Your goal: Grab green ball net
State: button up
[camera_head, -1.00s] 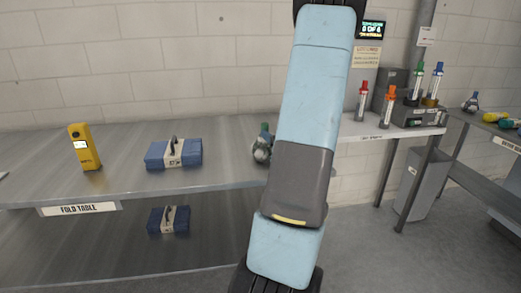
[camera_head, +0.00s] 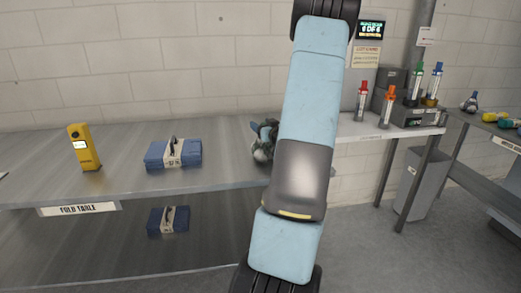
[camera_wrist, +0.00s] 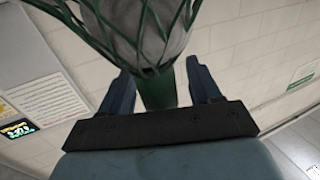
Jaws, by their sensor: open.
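The green ball net (camera_head: 262,148) holds grey balls and sits on the fold table, partly hidden behind my arm in the head view. In the wrist view, its green mesh around grey contents (camera_wrist: 150,25) fills the top middle. Its narrow green neck (camera_wrist: 157,90) lies between the two dark blue fingers of my gripper (camera_wrist: 158,72). The gripper is open, with a visible gap on either side of the neck. In the head view a blue finger shows just left of the net's top; the rest of the gripper is hidden by my arm.
On the fold table (camera_head: 60,185) stand a yellow device (camera_head: 84,147) and a blue strapped bundle (camera_head: 173,153); another bundle (camera_head: 168,220) lies on the shelf below. Red-, orange-, green- and blue-topped bottles stand right of my arm. Another netted bundle (camera_head: 470,102) sits far right.

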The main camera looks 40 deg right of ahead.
jog(key=shift+c, duration=0.4)
grip_shut()
